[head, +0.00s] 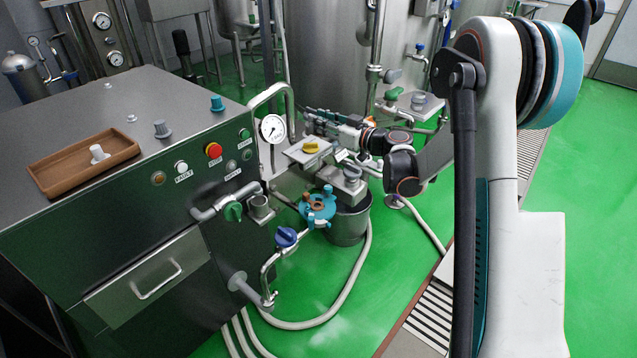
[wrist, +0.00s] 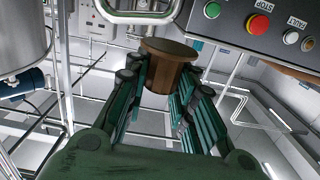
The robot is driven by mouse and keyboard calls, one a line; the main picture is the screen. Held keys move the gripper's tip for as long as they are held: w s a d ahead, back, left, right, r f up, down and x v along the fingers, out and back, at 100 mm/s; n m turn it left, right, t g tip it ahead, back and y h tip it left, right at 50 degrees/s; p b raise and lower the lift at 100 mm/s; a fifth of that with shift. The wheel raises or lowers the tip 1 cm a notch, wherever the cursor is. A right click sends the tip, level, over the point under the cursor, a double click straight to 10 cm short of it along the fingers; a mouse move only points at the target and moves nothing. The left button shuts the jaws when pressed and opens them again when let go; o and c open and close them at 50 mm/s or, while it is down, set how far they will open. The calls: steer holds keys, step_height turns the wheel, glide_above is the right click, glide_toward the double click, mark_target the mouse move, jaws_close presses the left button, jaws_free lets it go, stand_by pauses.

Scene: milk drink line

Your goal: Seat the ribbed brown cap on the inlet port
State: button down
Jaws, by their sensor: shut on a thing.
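The brown cap (wrist: 168,68) sits between the finger ends of my gripper (wrist: 165,82) in the wrist view, with its flat, wider face pointing away from my palm. Its ribs are not clear at this size. My gripper is shut on the cap. In the head view my gripper (head: 318,117) reaches left from my wrist, beside the pressure gauge and above the pipework; the cap cannot be made out there. I cannot tell for certain which fitting is the inlet port; several pipe ends and valves show on and beside the cabinet.
A steel cabinet (head: 150,215) with buttons and a brown tray (head: 50,182) holding a white knob (head: 98,153) stands at left. A gauge (head: 272,129), a blue clamp fitting (head: 318,205) and a bucket (head: 350,224) crowd the centre. Green floor is clear at right.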

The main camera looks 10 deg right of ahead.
steer(key=b, duration=0.4)
glide_above(317, 205)
step_height(317, 205, down, 22)
steer(key=r, duration=0.1)
steer(key=shift+s+f+b, duration=0.1)
steer(key=shift+f+b, duration=0.9)
steer(key=shift+f, duration=4)
steer(key=shift+f, duration=0.45)
steer(key=c, duration=1.3)
jaws_free()
steer(key=v, duration=0.7)
steer(key=shift+s+d, duration=0.2)
